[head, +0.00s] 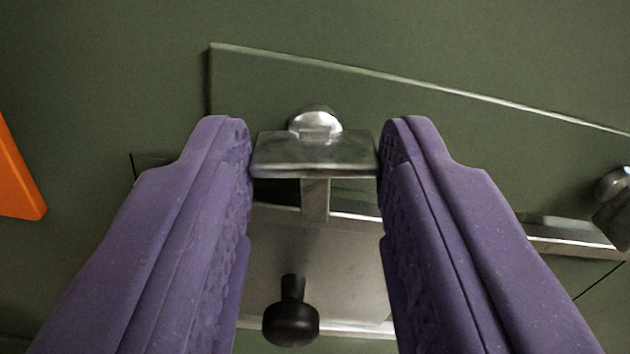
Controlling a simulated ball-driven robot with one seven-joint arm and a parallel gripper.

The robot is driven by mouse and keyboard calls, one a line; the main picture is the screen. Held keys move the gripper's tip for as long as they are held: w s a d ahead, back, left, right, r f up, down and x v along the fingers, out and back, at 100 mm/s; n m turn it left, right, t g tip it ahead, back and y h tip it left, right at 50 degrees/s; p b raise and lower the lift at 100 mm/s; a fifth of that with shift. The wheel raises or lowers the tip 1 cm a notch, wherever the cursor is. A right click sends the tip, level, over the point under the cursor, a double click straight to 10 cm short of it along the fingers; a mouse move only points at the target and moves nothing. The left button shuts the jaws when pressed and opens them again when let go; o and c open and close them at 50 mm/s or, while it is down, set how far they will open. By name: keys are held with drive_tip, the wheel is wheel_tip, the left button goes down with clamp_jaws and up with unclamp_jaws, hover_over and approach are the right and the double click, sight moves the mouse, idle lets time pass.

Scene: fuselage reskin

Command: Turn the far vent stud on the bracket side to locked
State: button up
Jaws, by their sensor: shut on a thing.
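A silver vent stud (315,155) with a flat, wide metal tab stands in the upper middle of the head view. Its rounded shiny head shows behind the tab and a short stem shows below. My gripper (314,150) has its two purple fingers on either side of the tab, shut on it, with the tab lying level across the picture between them. A second silver stud (612,197) shows at the right edge, partly cut off. The frame does not show any lock marking.
A green panel (400,110) with a pale slanting edge lies behind the studs. Below is a grey metal plate (345,260) with a black knob (291,322) in front of it, between my fingers. An orange part (15,180) is at the left edge.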

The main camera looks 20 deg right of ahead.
drive_tip(key=shift+f+m, duration=0.1)
drive_tip(key=shift+m, duration=1)
drive_tip(key=o, duration=1)
drive_tip(key=shift+o, duration=0.2)
drive_tip(key=b+v, duration=0.2)
drive_tip(key=v, duration=0.5)
drive_tip(key=shift+s, duration=0.4)
drive_tip(key=shift+a, duration=0.1)
